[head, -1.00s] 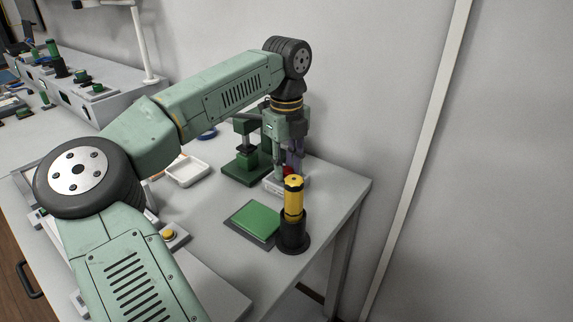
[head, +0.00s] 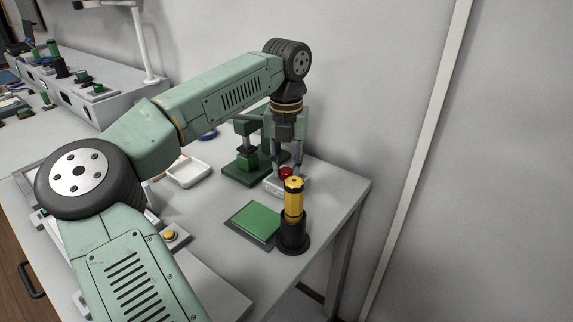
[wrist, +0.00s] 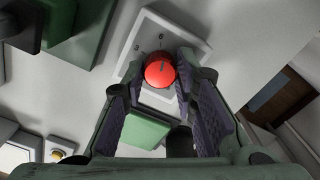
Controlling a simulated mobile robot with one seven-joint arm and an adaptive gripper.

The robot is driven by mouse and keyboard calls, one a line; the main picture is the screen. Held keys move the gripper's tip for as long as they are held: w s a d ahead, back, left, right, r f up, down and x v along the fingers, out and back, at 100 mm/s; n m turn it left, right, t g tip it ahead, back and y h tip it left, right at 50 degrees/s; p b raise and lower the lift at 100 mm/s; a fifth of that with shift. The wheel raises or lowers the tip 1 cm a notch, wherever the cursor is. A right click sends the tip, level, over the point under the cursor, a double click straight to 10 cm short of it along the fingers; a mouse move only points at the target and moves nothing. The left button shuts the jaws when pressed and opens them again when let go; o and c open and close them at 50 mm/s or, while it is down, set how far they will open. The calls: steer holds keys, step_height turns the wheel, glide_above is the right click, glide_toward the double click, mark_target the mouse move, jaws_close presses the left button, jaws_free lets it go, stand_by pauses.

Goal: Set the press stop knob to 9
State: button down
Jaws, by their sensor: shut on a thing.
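The red press stop knob (head: 287,173) sits on a small white box (head: 271,185) near the back right of the table. In the wrist view the knob (wrist: 160,72) is round, with a dark pointer line on its top, and its white box (wrist: 147,33) lies beneath it. My gripper (wrist: 161,78) points down from above, its two purple-padded fingers on either side of the knob and shut on it. The gripper (head: 287,168) also shows in the head view.
The green press (head: 245,160) stands close to the left of the knob. A yellow-topped black cylinder (head: 293,205) and a green pad (head: 253,223) are in front. A white tray (head: 187,172) lies to the left. The table's right edge is near.

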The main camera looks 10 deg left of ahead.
mark_target(286, 170)
steer(key=m, duration=0.4)
steer(key=shift+m, duration=0.3)
steer(key=shift+m+p, duration=0.45)
steer(key=shift+m, duration=1.55)
steer(key=c, duration=1.3)
jaws_free()
step_height(286, 170, up, 12)
